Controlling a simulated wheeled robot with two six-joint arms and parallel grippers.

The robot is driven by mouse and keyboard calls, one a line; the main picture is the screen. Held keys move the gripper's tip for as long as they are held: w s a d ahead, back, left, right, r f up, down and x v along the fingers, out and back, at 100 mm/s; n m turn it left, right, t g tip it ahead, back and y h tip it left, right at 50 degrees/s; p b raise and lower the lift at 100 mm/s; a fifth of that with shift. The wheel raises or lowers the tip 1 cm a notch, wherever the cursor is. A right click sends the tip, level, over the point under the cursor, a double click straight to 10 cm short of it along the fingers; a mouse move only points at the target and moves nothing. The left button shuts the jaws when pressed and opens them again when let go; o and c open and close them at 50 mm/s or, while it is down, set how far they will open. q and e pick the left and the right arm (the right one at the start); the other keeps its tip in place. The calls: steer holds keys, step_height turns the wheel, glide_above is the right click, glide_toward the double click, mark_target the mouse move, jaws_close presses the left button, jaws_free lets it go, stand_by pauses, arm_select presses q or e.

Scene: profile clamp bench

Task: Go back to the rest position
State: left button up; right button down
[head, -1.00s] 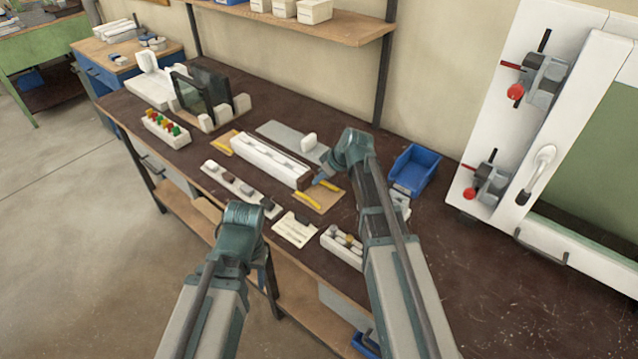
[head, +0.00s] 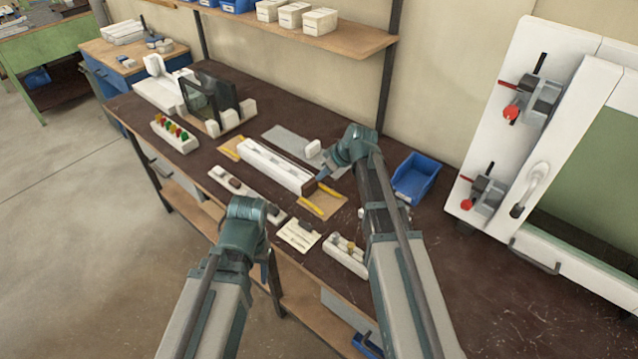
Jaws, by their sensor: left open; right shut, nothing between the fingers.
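My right gripper (head: 322,174) is shut and empty, just above and beside the near right end of the white profile (head: 270,165) on the bench. The profile lies between two tan clamp pads with yellow bars (head: 312,205). My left gripper (head: 264,266) is open and empty at the front edge of the bench; my own wrist hides most of it. No object is in either gripper.
A white strip with dark blocks (head: 228,180), a cream card (head: 298,235) and a white holder with knobs (head: 346,255) lie near the front edge. A blue bin (head: 416,176) stands to the right. A white framed panel with red-knobbed clamps (head: 478,195) stands at far right.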

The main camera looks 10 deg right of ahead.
steer(key=s+a+g, duration=0.1)
steer(key=s+a, duration=0.2)
steer(key=s, duration=0.1)
steer(key=s+a+f+g+h, duration=0.1)
steer(key=s+a, duration=0.2)
steer(key=s, duration=0.2)
steer(key=s+a+f+m+g, duration=0.1)
steer(key=s+a, duration=0.1)
steer(key=s, duration=0.2)
steer(key=shift+s+a+f+h, duration=0.15)
steer(key=shift+a+f+h, duration=0.1)
steer(key=shift+a+h, duration=0.15)
steer(key=s+a+m+g+h, duration=0.2)
steer(key=s+h, duration=0.1)
steer(key=s, duration=1)
steer(key=shift+s+f+m+h, duration=0.3)
steer(key=shift+s+m, duration=0.1)
